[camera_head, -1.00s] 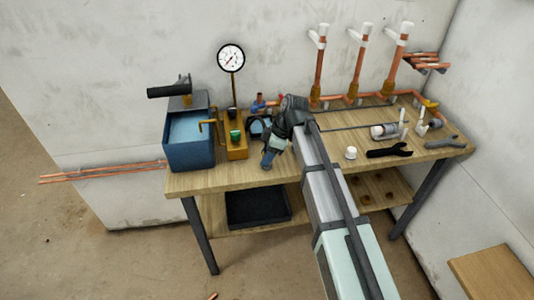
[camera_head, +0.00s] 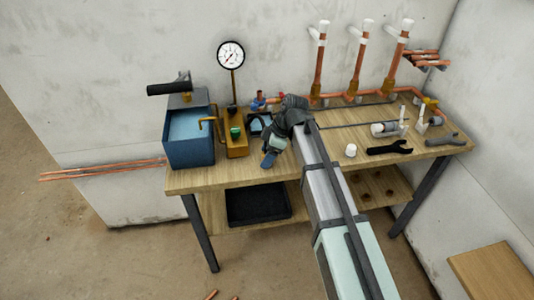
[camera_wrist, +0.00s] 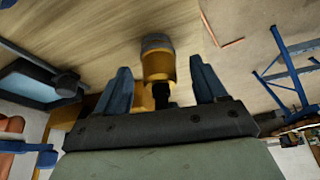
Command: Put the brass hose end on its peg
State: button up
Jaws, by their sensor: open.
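In the wrist view, a brass-coloured cylindrical fitting with a grey end (camera_wrist: 158,62), which looks like the brass hose end, stands between my two blue fingers. A short black piece shows at its near end. My gripper (camera_wrist: 160,72) is open, with a gap visible on both sides of the fitting. In the head view, my gripper (camera_head: 270,158) is over the front left part of the bench, right of the brass block with the green knob. The fitting is hidden there behind my gripper and arm. I cannot tell which part is its peg.
A blue tank (camera_head: 188,152) and a brass block (camera_head: 236,148) under a pressure gauge (camera_head: 231,55) stand left of my gripper. Upright copper pipes (camera_head: 354,70) line the back. A white cap (camera_head: 351,150) and dark wrench (camera_head: 388,150) lie to the right. The bench (camera_head: 235,176) front edge is bare.

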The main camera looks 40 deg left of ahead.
jog(key=shift+r, duration=0.15)
jog(key=v, duration=1.3)
jog(key=shift+d+r, duration=0.15)
jog(key=shift+r, duration=0.1)
jog(key=w+d+f+m+t+h, duration=0.1)
jog(key=w+d+f+m+h, duration=0.1)
jog(key=d+f+m, duration=0.65)
jog(key=w+d+f+m+t+h, duration=0.15)
jog(key=d+f, duration=0.35)
jog(key=d, duration=0.8)
jog(key=s+d+f+m+g+h, duration=0.15)
jog(key=d+f+m, duration=0.45)
jog(key=d+f, duration=0.8)
jog(key=s+d+f+m+g, duration=0.25)
jog(key=s+d+f, duration=0.45)
jog(key=s+f, duration=0.45)
jog(key=s+d+f+m+g, duration=0.2)
jog(key=s+d+f+m, duration=0.2)
jog(key=s+d+f, duration=0.55)
jog(key=s+f+m+y, duration=0.1)
jog(key=s+f+m, duration=0.1)
jog(key=s+f, duration=0.6)
jog(key=s, duration=0.4)
jog(key=shift+g, duration=0.35)
jog(key=shift+d+f, duration=0.1)
jog(key=shift+f, duration=0.05)
